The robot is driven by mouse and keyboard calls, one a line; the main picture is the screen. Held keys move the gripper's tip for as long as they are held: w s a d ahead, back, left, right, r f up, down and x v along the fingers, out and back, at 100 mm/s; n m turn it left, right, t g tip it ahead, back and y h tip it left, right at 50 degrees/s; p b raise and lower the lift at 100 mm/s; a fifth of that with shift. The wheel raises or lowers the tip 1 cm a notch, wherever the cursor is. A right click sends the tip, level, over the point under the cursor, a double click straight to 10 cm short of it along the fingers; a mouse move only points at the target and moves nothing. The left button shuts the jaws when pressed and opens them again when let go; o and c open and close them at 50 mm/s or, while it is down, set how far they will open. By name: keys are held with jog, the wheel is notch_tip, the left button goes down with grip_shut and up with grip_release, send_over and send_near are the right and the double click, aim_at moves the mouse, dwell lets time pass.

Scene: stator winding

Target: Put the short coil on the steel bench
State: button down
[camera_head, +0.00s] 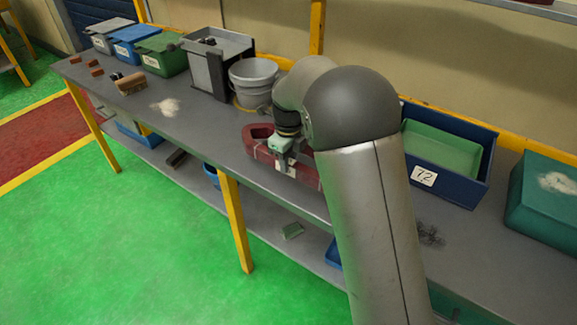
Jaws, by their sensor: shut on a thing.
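A dark red coil (262,150) with pale ties is at the middle of the grey steel bench (205,130), near its front edge. My gripper (291,168) is above it, pointing down, and is shut on the coil. My arm hides the coil's right end. I cannot tell whether the coil touches the bench top or is just above it.
A grey bucket (253,82) and a grey box (218,45) stand behind left. A blue bin with a green tray (440,150), marked 72, and a teal box (545,205) are at right. Dark wire scraps (430,235) lie in front. The bench left of the coil is mostly clear.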

jog(key=shift+f, duration=1.15)
jog(key=shift+f, duration=0.1)
jog(key=c, duration=1.2)
grip_release()
jog(key=shift+s+f, duration=0.1)
notch_tip(320, 180, up, 11)
jog(key=shift+d, duration=0.1)
jog(key=shift+r, duration=0.7)
